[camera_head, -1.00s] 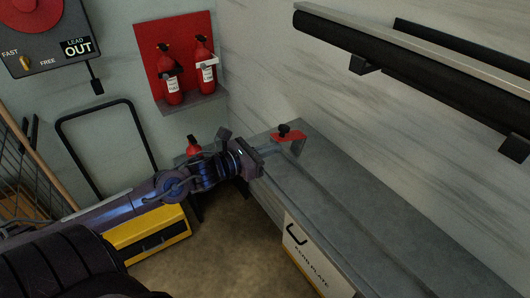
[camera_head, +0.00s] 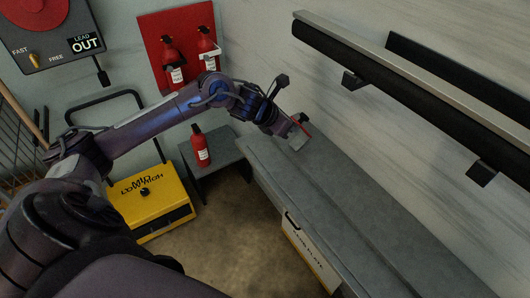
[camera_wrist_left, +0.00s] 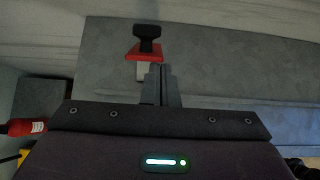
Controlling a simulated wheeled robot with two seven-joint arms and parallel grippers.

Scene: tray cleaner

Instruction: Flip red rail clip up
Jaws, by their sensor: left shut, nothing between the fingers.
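The red rail clip (camera_head: 306,127), with a black knob, is by the far end of the grey bench in the head view, mostly hidden by my left gripper. In the left wrist view the red clip (camera_wrist_left: 136,54) shows just past the fingertips, with its black knob above and a pale part below. My left gripper (camera_head: 297,140) is shut and empty, with its fingertips close to the clip; its fingers also show in the wrist view (camera_wrist_left: 157,80). I cannot tell whether they touch the clip. My right gripper is not in view.
The grey bench (camera_head: 340,210) runs clear toward the front right. A dark padded rail (camera_head: 410,90) is on the wall above. A red extinguisher (camera_head: 201,147) stands on a low grey stand left of the bench, near a yellow case (camera_head: 150,205). More extinguishers hang behind my arm.

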